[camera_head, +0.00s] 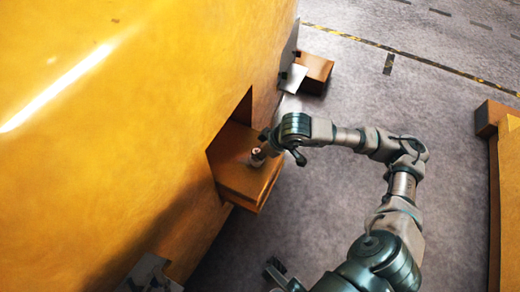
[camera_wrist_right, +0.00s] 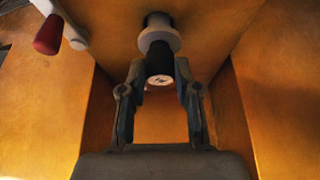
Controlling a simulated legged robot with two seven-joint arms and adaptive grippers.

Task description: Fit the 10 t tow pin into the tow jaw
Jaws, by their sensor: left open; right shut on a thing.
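The tow jaw (camera_head: 240,178) is a yellow block jutting from a recess in the large yellow casting. My right gripper (camera_head: 264,143) is over its outer end, shut on the tow pin (camera_head: 257,157). In the right wrist view the tow pin (camera_wrist_right: 159,60) shows a black grip, a pale marked end and a grey collar, between the fingers of my right gripper (camera_wrist_right: 160,75). The collar is close to a yellow surface. I cannot tell whether the shank is in a hole. A dark part at the bottom of the head view looks like my left gripper (camera_head: 277,272), open and apart from the jaw.
The yellow casting (camera_head: 110,110) fills the left. A grey plate (camera_head: 292,78) and brown block (camera_head: 316,70) stand beyond the jaw. A red-tipped grey handle (camera_wrist_right: 50,35) is left of the pin. Another yellow piece (camera_head: 510,190) stands at right. The grey floor between is clear.

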